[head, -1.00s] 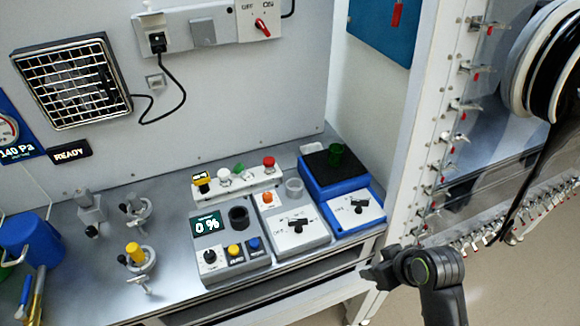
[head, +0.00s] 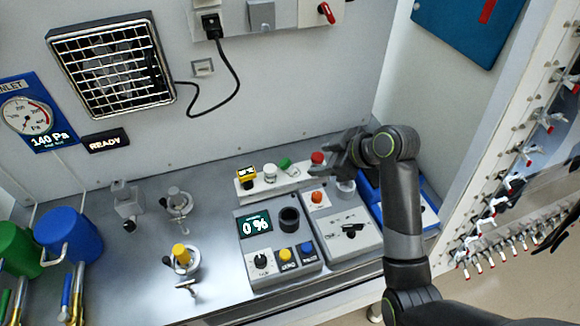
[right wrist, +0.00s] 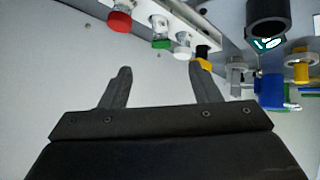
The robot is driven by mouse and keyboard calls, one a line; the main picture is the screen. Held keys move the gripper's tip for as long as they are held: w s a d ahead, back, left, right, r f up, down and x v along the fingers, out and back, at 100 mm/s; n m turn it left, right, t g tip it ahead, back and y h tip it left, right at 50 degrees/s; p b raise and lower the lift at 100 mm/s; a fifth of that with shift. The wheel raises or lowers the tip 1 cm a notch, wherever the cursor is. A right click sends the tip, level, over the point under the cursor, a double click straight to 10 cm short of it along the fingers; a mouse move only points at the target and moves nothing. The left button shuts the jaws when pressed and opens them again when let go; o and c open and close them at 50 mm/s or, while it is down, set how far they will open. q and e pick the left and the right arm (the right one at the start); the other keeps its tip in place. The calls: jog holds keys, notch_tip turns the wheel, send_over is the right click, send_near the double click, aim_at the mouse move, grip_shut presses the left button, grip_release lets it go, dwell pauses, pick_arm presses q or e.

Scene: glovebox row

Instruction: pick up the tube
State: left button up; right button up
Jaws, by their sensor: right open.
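I do not clearly see a tube now. The green cylinder that stood in the black top of the blue device (head: 428,213) earlier is hidden behind my right arm, as is most of that device. My right gripper (head: 338,155) is above the back of the bench, near the red button (head: 317,158), with its fingers toward the left. In the right wrist view my right gripper (right wrist: 160,72) is open, with nothing between its fingers. My left gripper is not in view.
A white button bar (head: 283,182) stands behind a grey 0 % device (head: 268,273) with a dark round holder (head: 289,220). Valves, one with a yellow knob (head: 181,254), stand left. A cabinet post (head: 487,150) bounds the right. The bench between has bare metal.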

aim_at(289, 164)
jog(key=p+x, duration=0.1)
jog(key=x, duration=0.7)
jog(key=shift+a, duration=0.1)
jog(key=shift+w+a+f+p, duration=0.35)
jog(key=shift+a+p, duration=0.2)
jog(key=shift+p, duration=0.15)
jog(key=p+x, duration=0.1)
jog(key=x, duration=0.1)
jog(key=shift+w+a+f, duration=0.15)
jog(key=shift+a+f, duration=0.1)
jog(key=shift+a, duration=0.05)
jog(key=shift+w+a+f, duration=0.25)
jog(key=shift+w+f, duration=0.05)
jog(key=shift+f, duration=0.15)
jog(key=c, duration=1.1)
jog(key=shift+r, duration=0.1)
